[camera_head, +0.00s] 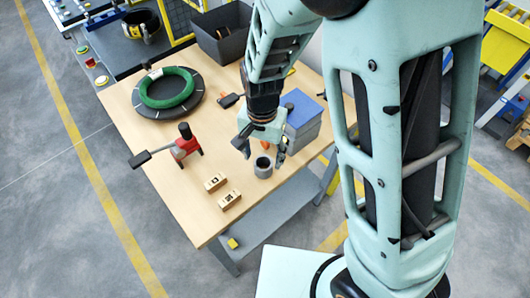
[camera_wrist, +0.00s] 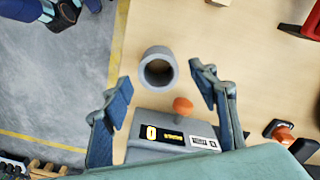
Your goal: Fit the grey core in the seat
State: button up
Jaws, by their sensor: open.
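The grey core (camera_head: 263,167) is a short hollow cylinder standing upright near the table's front right edge. In the wrist view the core (camera_wrist: 158,68) shows its dark open bore, just beyond and between the fingertips. My gripper (camera_head: 262,150) is open above and beside the core, with nothing between its fingers. The wrist view shows both blue-padded fingers (camera_wrist: 163,92) spread apart. I cannot tell whether either touches the core. A green ring (camera_head: 167,87) lies on a round black base (camera_head: 197,98) at the table's back left. I cannot clearly identify the seat.
A red clamp-like tool (camera_head: 185,146) with a black handle stands left of the core. Two small wooden blocks (camera_head: 229,199) lie nearby. A blue-grey box (camera_head: 302,122) stands close behind my gripper. A dark bin (camera_head: 222,32) is at the back.

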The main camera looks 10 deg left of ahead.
aim_at(263, 164)
jog(key=shift+d+f, duration=0.1)
jog(key=shift+f, duration=1.9)
jog(key=c, duration=1.3)
